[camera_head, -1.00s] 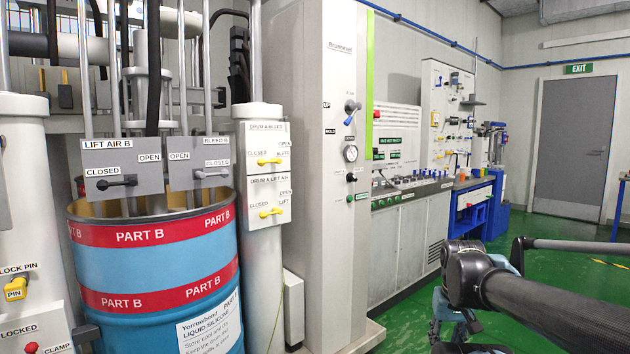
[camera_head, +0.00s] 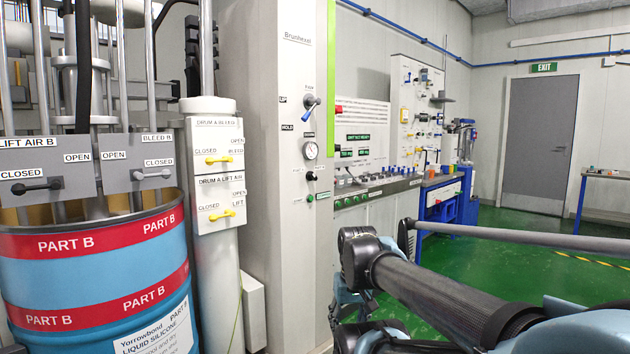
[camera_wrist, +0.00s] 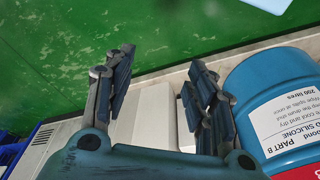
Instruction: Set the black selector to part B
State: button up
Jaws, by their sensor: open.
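A small black selector knob (camera_head: 311,176) sits on the front of the tall white cabinet, below a round gauge (camera_head: 310,150) and above a green knob (camera_head: 310,198). Its label and pointing direction are too small to read. A lever with a blue handle (camera_head: 310,104) is higher on the same panel. My gripper (camera_wrist: 158,88) is open and empty in the wrist view, with its two fingers spread apart above the floor and a pale surface. The selector is not recognisable in the wrist view. In the head view my arm is at the lower right, apart from the panel.
A blue PART B drum (camera_head: 95,270) stands at the left and also shows in the wrist view (camera_wrist: 275,85). A white column with yellow valve handles (camera_head: 220,215) stands beside the cabinet. A control desk (camera_head: 375,190) runs behind. Green floor (camera_head: 480,260) is open towards the door.

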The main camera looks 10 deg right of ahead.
jog(key=w+a+r+t+y, duration=0.1)
jog(key=w+a+r+y, duration=0.15)
jog(key=w, duration=0.25)
jog(key=w+a+r+y, duration=0.2)
jog(key=w+a+r, duration=0.1)
jog(key=w+r, duration=0.15)
jog(key=m+t+y, duration=0.2)
jog(key=t+y, duration=0.4)
jog(key=t, duration=0.5)
send_near(315, 175)
jog(key=x, duration=1)
jog(key=shift+w+d+f, duration=0.15)
jog(key=shift+w+f, duration=0.2)
jog(key=c, duration=1.1)
